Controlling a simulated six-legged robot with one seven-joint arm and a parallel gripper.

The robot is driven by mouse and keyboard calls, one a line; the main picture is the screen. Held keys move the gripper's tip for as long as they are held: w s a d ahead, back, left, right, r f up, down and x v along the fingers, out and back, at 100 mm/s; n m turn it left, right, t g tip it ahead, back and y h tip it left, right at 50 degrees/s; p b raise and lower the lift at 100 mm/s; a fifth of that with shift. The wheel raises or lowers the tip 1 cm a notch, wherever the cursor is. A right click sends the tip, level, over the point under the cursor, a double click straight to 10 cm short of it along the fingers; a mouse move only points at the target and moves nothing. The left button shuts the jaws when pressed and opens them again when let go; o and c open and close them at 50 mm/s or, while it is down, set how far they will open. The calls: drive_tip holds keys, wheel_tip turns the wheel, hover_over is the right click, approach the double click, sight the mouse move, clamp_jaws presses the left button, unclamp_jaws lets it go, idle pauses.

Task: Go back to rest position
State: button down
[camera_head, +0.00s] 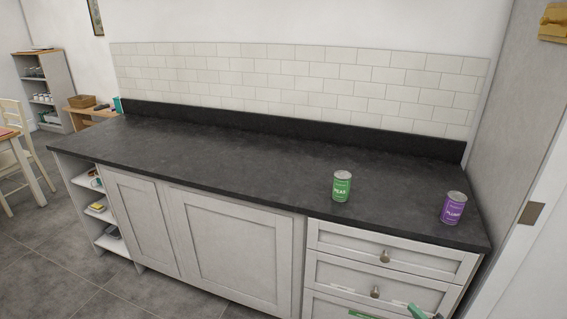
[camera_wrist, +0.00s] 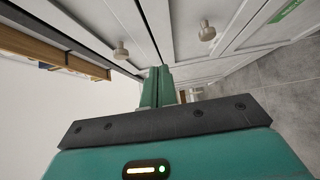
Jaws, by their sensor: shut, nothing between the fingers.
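My gripper (camera_wrist: 159,76) is shut and empty in the wrist view, its two teal fingers together and pointing at the pale drawer fronts (camera_wrist: 185,25). Part of my gripper (camera_head: 418,312) also shows at the bottom right edge of the head view, low in front of the drawers (camera_head: 385,275). It is apart from the cans on the countertop.
A green PEAS can (camera_head: 342,186) and a purple can (camera_head: 453,208) stand upright on the dark countertop (camera_head: 230,155). The drawers have round knobs (camera_head: 385,256). A wall panel (camera_head: 510,110) rises at the right. Open shelves (camera_head: 98,205) are at the left end. Grey floor (camera_head: 60,260) is free at left.

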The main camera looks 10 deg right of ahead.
drive_tip(key=w+a+r+n+g+y, duration=0.25)
drive_tip(key=a+r+n+g, duration=0.45)
drive_tip(key=a+r+n, duration=0.5)
drive_tip(key=w+a+r+n+g+y, duration=0.1)
drive_tip(key=a+r+n+g+y, duration=0.2)
drive_tip(key=a+r+n+g, duration=0.55)
drive_tip(key=s+a+r+n+t+h, duration=0.1)
drive_tip(key=s+a+r+n+h, duration=0.3)
drive_tip(key=s+a+r+n, duration=0.5)
drive_tip(key=s+a+r+n+t+h, duration=0.2)
drive_tip(key=s+a+r+n+h, duration=0.3)
drive_tip(key=n, duration=1.7)
drive_tip(key=shift+s+a+r, duration=2)
drive_tip(key=shift+a+r, duration=0.4)
drive_tip(key=shift+r, duration=0.75)
drive_tip(key=shift+t, duration=0.25)
